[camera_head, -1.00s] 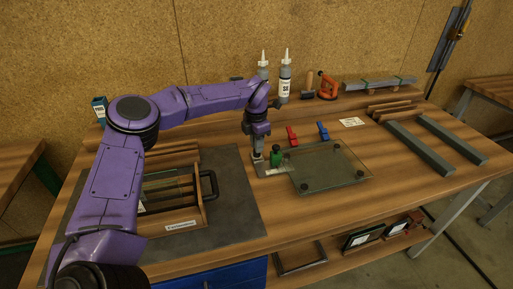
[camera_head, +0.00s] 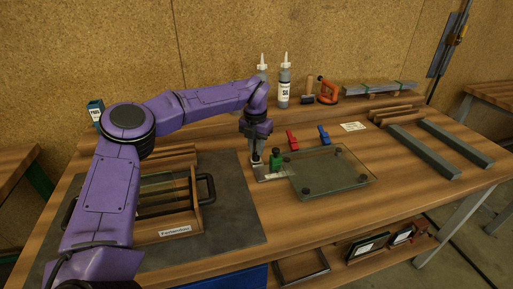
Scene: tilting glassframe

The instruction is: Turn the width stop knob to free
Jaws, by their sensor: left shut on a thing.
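My left gripper (camera_head: 257,160) points down at the left end of a small light metal stop piece (camera_head: 273,177) on the bench. It is shut on the small width stop knob there, which its fingers mostly hide; I cannot read the knob's setting. A green block (camera_head: 276,163) with a dark top stands just right of the fingers. The glass plate (camera_head: 332,172), with dark round pads at its corners, lies flat to the right of the stop piece. My right gripper is not in view.
A wooden crate (camera_head: 198,215) with a black handle stands on the grey mat (camera_head: 240,225) to the left. Red (camera_head: 292,140) and blue (camera_head: 324,135) clamps lie behind the glass. Bottles (camera_head: 284,85) stand at the back. Grey bars (camera_head: 425,150) lie on the right.

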